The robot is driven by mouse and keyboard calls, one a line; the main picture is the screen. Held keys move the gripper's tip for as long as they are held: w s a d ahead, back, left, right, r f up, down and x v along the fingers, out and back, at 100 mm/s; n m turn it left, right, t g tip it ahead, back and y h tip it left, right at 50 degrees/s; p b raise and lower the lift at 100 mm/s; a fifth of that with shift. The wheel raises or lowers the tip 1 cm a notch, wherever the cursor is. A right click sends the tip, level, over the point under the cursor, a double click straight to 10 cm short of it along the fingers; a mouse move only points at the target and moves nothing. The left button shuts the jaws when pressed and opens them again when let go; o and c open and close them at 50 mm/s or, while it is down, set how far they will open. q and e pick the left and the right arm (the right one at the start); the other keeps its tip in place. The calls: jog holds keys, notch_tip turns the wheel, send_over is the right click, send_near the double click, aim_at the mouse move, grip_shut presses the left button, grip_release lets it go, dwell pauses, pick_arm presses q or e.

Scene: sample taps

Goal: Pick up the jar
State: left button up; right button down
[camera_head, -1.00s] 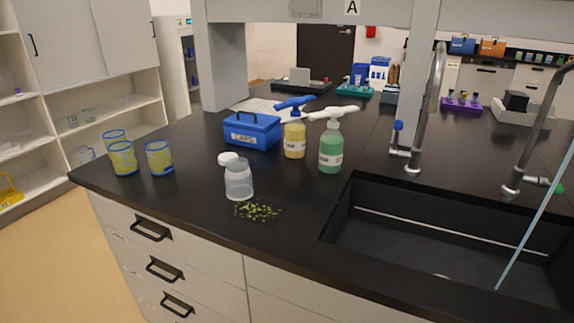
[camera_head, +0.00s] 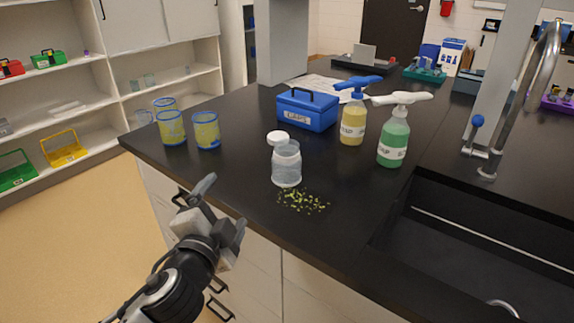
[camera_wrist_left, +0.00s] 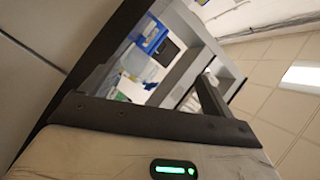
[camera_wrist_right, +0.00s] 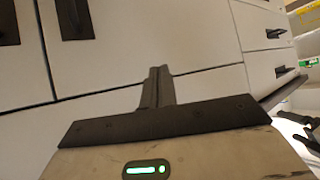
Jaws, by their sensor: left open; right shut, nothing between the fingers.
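The jar (camera_head: 286,166) is clear with a whitish body and stands upright on the black bench. A round white cap (camera_head: 278,138) shows just behind its top; I cannot tell whether it touches the jar. My left gripper (camera_head: 222,205) is open and empty, in front of the bench edge, left of and nearer than the jar. The left wrist view also shows this gripper (camera_wrist_left: 150,85) with its fingers apart. My right gripper (camera_wrist_right: 158,85) is shut and empty in the right wrist view, facing the drawer fronts. It does not show in the head view.
Green-yellow bits (camera_head: 303,200) lie right in front of the jar. A blue CAPS box (camera_head: 308,108), a yellow bottle (camera_head: 353,122) and a green bottle (camera_head: 393,140) stand behind. Several yellow beakers (camera_head: 206,130) stand left. The sink (camera_head: 450,250) is at right.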

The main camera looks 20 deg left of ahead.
pick_arm(q)
jog(key=w+d+r+m+t+h, duration=0.4)
jog(key=r+m+h, duration=0.4)
jog(key=m, duration=0.3)
jog(key=m+g+h, duration=0.2)
jog(key=m+g, duration=0.7)
jog(key=m, duration=1.2)
send_near(274, 168)
jog(key=shift+g, duration=0.3)
jog(key=p+x, duration=0.1)
jog(key=x, duration=0.7)
jog(key=shift+w+r, duration=0.1)
jog(key=shift+w, duration=0.15)
jog(key=shift+x, duration=2.9)
jog(key=shift+s, duration=0.1)
jog(key=c, duration=1.1)
